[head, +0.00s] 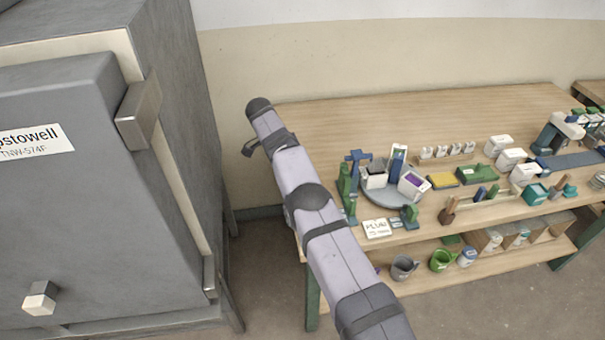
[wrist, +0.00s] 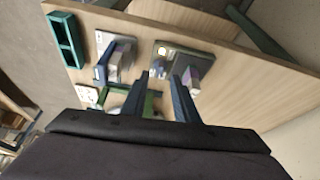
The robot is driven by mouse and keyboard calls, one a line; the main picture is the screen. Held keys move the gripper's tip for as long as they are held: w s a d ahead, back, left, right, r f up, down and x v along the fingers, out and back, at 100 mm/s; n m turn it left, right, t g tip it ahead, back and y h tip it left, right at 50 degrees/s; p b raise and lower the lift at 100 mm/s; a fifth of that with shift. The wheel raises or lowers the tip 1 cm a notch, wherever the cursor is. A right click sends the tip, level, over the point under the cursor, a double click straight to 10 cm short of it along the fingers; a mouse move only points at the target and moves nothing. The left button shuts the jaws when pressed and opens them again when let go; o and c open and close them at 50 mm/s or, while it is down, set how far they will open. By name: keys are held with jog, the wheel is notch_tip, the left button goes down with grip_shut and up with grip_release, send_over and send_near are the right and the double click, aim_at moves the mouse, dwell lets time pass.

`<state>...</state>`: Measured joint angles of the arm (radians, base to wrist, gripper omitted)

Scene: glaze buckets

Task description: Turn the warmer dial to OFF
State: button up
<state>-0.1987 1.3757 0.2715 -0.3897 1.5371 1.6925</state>
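My gripper (wrist: 157,80) shows in the wrist view as two dark blue fingers with a clear gap between them; it is open and empty. Just beyond the fingertips is a grey-edged plate (wrist: 180,50) with a small pale yellow round spot (wrist: 162,50). A block with a purple side (wrist: 195,68) is on that plate, near the right finger. I cannot tell whether either detail belongs to the warmer. I cannot make out the dial or its setting in either view. In the head view my arm crosses the middle, and I cannot make out the fingers.
A wooden bench (head: 340,112) holds a round grey tray (head: 385,197) with small containers, a white sign card (head: 376,229) and several white tubs. A lower shelf holds mugs (head: 441,260). A large grey kiln (head: 75,200) stands at left. A green tray (wrist: 67,40) shows in the wrist view.

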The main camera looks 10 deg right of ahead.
jog(key=shift+p+v, duration=1.6)
jog(key=shift+p, duration=0.6)
jog(key=o, duration=0.3)
jog(key=shift+o, duration=0.2)
jog(key=shift+s+d+n+t+y+b, duration=0.65)
jog(key=shift+n+y+b, duration=0.25)
jog(key=shift+n, duration=2.15)
jog(key=shift+s+d+n+t+y+b, duration=0.4)
jog(key=shift+d+n+t+y+b, duration=0.45)
jog(key=shift+n, duration=2.25)
jog(key=shift+s+d+n+t+y+b, duration=0.7)
jog(key=shift+n+b, duration=0.35)
jog(key=shift+n, duration=2)
jog(key=shift+w+a, duration=0.15)
